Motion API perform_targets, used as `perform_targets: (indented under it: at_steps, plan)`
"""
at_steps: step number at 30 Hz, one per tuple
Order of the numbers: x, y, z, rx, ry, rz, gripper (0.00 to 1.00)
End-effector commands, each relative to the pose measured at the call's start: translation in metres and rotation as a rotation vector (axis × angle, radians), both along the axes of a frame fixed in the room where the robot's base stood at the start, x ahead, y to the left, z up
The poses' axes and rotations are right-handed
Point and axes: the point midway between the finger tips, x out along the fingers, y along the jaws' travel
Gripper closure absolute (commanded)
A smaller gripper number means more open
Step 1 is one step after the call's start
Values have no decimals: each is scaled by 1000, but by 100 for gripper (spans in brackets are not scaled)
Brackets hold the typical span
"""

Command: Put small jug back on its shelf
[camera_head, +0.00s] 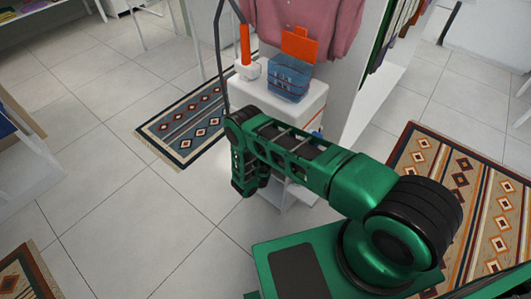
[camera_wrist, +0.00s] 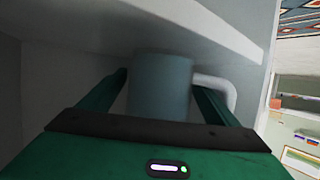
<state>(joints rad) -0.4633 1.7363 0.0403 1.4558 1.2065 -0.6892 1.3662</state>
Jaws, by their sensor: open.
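The small jug (camera_wrist: 160,88), a grey-blue cylinder with a white handle (camera_wrist: 222,88) on its right, shows in the wrist view. It looks upright below a white board (camera_wrist: 190,25), inside a shaded shelf space. My gripper (camera_wrist: 166,90) is open, with one green finger on each side of the jug. I cannot tell whether either finger touches it. The jug's base is hidden by the gripper body. In the head view my arm reaches to the side of the white cabinet (camera_head: 307,100), and the jug is not visible there.
On the cabinet top stand a blue basket (camera_head: 289,78) and a white holder (camera_head: 248,69) with an orange cylinder. A pink shirt (camera_head: 310,25) hangs behind. A patterned rug (camera_head: 185,125) lies left of the cabinet, another (camera_head: 465,190) at right.

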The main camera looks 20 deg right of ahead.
Motion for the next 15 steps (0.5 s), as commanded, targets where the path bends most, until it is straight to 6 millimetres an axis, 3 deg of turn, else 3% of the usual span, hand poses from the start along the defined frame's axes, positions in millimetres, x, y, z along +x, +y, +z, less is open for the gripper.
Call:
perform_targets:
  at_steps: [15]
  plan:
    - [-79,34,31,-1,2,4,17]
